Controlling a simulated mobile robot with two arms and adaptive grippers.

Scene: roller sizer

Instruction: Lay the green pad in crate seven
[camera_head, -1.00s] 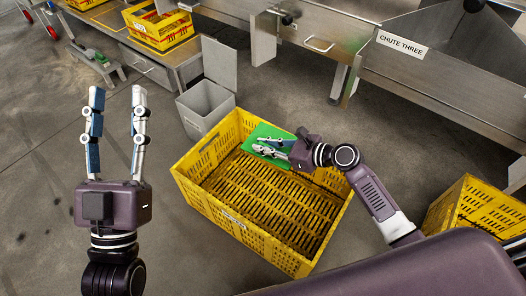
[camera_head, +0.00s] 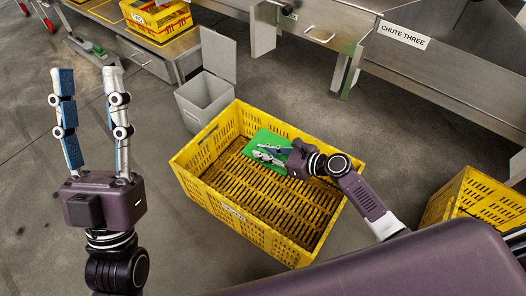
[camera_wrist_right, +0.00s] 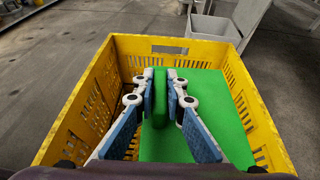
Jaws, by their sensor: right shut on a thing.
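The green pad (camera_head: 264,140) is inside the yellow crate (camera_head: 190,182), towards its back right side. The crate's front label is too small to read. My right gripper (camera_head: 263,153) reaches in over the crate's right wall. In the right wrist view, its fingers (camera_wrist_right: 161,88) are shut on a raised green ridge of the pad (camera_wrist_right: 207,115), with the flat part spreading to the right. I cannot tell whether the pad rests on the crate's slatted floor or hangs just above it. My left gripper (camera_head: 88,75) is open and empty, left of the crate, fingers pointing up.
A grey bin (camera_head: 206,97) stands just behind the crate. Another yellow crate (camera_head: 475,203) is at the right. A yellow crate (camera_head: 157,24) sits on a metal bench at the back. A metal machine labelled CHUTE THREE (camera_head: 403,35) runs along the back right.

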